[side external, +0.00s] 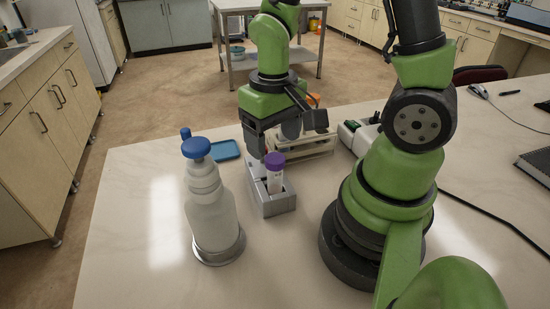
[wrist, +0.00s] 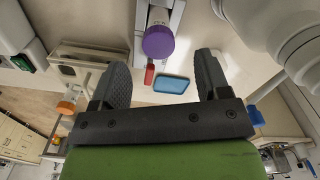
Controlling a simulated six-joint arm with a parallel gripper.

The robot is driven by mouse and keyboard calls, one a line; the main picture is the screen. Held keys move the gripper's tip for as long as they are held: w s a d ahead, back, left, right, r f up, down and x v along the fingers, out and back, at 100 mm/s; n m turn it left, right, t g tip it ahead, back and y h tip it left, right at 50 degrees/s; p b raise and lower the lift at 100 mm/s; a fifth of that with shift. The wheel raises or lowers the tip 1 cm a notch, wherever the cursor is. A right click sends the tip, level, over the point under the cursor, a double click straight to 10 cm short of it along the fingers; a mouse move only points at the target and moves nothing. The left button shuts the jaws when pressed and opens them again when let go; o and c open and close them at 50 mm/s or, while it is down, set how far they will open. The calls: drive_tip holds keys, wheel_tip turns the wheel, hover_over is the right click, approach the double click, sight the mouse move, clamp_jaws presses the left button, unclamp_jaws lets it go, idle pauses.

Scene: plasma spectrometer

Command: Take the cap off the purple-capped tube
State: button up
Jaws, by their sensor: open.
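The purple-capped tube (side external: 274,176) stands upright in a grey metal holder (side external: 272,207), with its purple cap (side external: 274,160) on top. The grey holder (wrist: 172,22) also shows there. My gripper (side external: 288,142) is behind the tube in the side view. In the wrist view my gripper (wrist: 161,62) has its two dark fingers wide apart, with nothing held between them.
A white bottle with a blue cap (side external: 212,215) stands left of the holder. A blue tray (side external: 226,151) lies behind it. The front table area is clear.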

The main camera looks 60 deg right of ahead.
sight(275, 158)
drive_tip(key=shift+s+f, duration=0.15)
drive_tip(key=shift+f, duration=1.7)
drive_tip(key=c, duration=1)
drive_tip(key=shift+c, duration=0.2)
